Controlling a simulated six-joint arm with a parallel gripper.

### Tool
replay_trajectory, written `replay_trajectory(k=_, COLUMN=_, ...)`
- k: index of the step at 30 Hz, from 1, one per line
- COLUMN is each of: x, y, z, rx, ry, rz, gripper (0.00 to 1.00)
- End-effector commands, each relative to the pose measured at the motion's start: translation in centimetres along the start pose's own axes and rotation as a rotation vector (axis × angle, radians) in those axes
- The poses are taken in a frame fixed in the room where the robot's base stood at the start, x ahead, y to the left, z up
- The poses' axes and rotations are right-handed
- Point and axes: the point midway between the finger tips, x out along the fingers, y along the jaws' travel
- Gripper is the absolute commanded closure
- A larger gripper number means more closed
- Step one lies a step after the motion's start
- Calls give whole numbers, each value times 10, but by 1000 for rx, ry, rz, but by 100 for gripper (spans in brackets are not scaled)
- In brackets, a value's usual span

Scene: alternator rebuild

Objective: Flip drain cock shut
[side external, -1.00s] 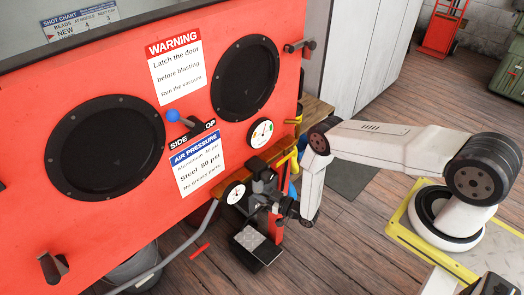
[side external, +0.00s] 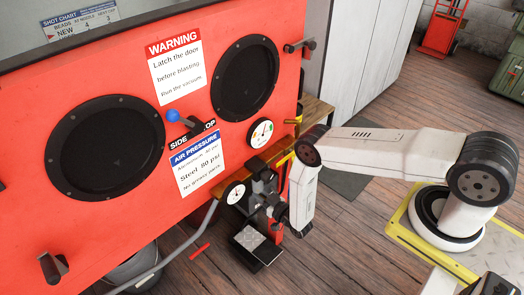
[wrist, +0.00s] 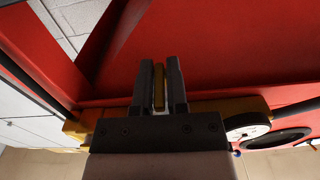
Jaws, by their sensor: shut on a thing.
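My gripper (side external: 262,180) is in front of the lower right of the red cabinet, at the brass-yellow bar below the gauges. In the wrist view my gripper (wrist: 160,72) has its two dark fingers closed on a narrow yellow lever (wrist: 158,88), which looks like the drain cock's handle. The lever stands upright between the fingers in that view. In the side view the gripper and wrist cover the lever and its pivot, so I cannot tell its angle to the bar there.
The yellow bar (wrist: 88,122) runs behind the gripper, with a white gauge (side external: 235,193) beside it. Another gauge (side external: 260,133) is above. A grey hose (side external: 183,246) curves away at the left. A black pedal (side external: 256,247) is below. A blue-knobbed lever (side external: 173,116) sits higher up.

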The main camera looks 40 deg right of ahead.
Motion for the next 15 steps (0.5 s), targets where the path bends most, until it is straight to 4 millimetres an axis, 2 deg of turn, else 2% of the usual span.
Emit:
replay_trajectory(k=13, x=0, y=0, z=0, rx=0, ry=-1, rz=29, gripper=100)
replay_trajectory(k=14, x=0, y=0, z=0, rx=0, ry=-1, rz=29, gripper=80)
replay_trajectory(k=15, x=0, y=0, z=0, rx=0, ry=-1, rz=29, gripper=67)
